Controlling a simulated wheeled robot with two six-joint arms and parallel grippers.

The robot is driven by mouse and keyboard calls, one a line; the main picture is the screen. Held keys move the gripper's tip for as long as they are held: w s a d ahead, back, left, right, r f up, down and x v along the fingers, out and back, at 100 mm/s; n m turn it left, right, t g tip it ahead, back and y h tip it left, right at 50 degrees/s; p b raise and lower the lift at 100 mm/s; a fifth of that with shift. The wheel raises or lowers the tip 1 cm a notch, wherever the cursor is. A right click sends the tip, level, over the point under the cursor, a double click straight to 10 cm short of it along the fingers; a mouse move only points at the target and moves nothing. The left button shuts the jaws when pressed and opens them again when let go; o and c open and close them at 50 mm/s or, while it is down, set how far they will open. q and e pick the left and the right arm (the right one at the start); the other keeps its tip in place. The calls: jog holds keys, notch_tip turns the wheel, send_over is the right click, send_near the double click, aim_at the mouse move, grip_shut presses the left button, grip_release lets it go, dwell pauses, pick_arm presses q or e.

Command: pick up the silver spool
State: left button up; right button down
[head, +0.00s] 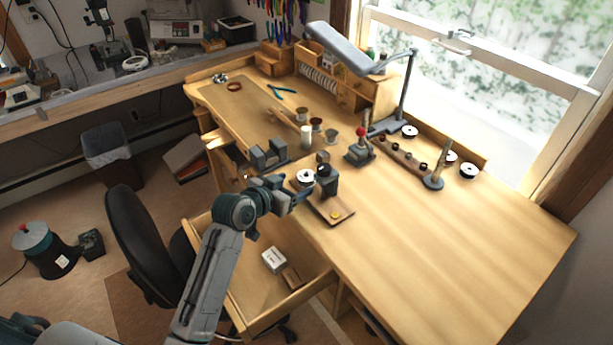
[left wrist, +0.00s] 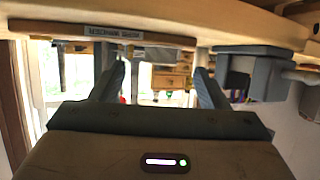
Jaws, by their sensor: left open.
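A silver-white spool (head: 305,178) with a dark centre sits at the bench's near-left edge, just behind my left gripper (head: 322,177), which partly overlaps it in the head view. I cannot tell whether they touch. In the left wrist view my gripper (left wrist: 158,82) has its two fingers spread apart, with no spool visible between them. Other silver-white spools stand at the back right: one by the lamp base (head: 410,131), one partly hidden (head: 451,157), and one near the window (head: 468,170). My right gripper is not in view.
A red-knobbed tool (head: 361,143), small thread spools (head: 317,124) and a grey vise (head: 268,155) stand nearby. A drawer (head: 246,305) is open below. The bench's right side (head: 470,240) is clear.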

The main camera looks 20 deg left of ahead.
aim_at(302, 179)
pick_arm(q)
jog(key=x, duration=0.1)
jog(key=p+x, duration=0.1)
jog(key=x, duration=0.1)
jog(key=p+x, duration=0.1)
jog(key=shift+w+d+r, duration=0.1)
jog(key=shift+w+r, duration=0.1)
jog(key=shift+w, duration=0.25)
jog(key=shift+w+d+f, duration=0.1)
jog(key=shift+w+f, duration=0.15)
jog(key=shift+w, duration=0.05)
jog(key=shift+c, duration=0.2)
jog(key=c, duration=1)
